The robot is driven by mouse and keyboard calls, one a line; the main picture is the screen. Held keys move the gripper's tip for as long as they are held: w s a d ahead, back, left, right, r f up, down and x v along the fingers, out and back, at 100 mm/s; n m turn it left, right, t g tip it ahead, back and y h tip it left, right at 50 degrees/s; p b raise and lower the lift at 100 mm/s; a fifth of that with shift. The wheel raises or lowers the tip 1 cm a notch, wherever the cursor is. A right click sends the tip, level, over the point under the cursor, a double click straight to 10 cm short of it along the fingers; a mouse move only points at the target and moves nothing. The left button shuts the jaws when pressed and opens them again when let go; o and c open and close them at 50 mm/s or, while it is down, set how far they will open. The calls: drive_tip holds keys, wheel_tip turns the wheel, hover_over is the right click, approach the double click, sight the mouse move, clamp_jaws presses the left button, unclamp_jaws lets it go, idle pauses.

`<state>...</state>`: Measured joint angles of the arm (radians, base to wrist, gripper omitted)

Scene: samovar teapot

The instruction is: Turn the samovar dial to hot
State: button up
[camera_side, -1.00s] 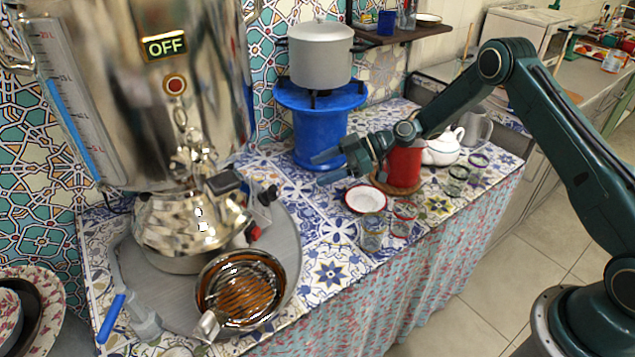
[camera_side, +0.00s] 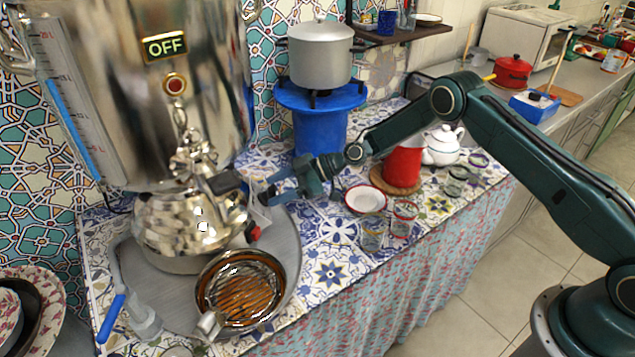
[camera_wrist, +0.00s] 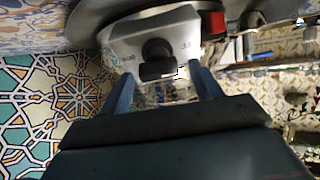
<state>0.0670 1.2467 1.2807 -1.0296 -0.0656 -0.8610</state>
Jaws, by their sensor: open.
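The large shiny samovar (camera_side: 125,90) stands at the left in the side view, with a lit sign reading OFF (camera_side: 165,46) on its body. In the wrist view a black dial (camera_wrist: 157,58) sits on a pale control box (camera_wrist: 118,40) at the samovar's base, with small lettering beside it. A red switch (camera_wrist: 214,22) is on the same box. My gripper (camera_side: 272,190) is at the box's right side, its fingers pointing left. In the wrist view my gripper (camera_wrist: 162,92) is open, one finger on each side of the dial and short of it. Contact is not visible.
A blue stand (camera_side: 320,135) with a grey pot (camera_side: 320,55) is behind my gripper. A red pot (camera_side: 403,165), a white saucer (camera_side: 365,199) and glasses are to the right.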

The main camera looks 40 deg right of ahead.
drive_tip(key=shift+w+a+f, duration=0.1)
drive_tip(key=shift+a, duration=0.05)
drive_tip(key=c, duration=1)
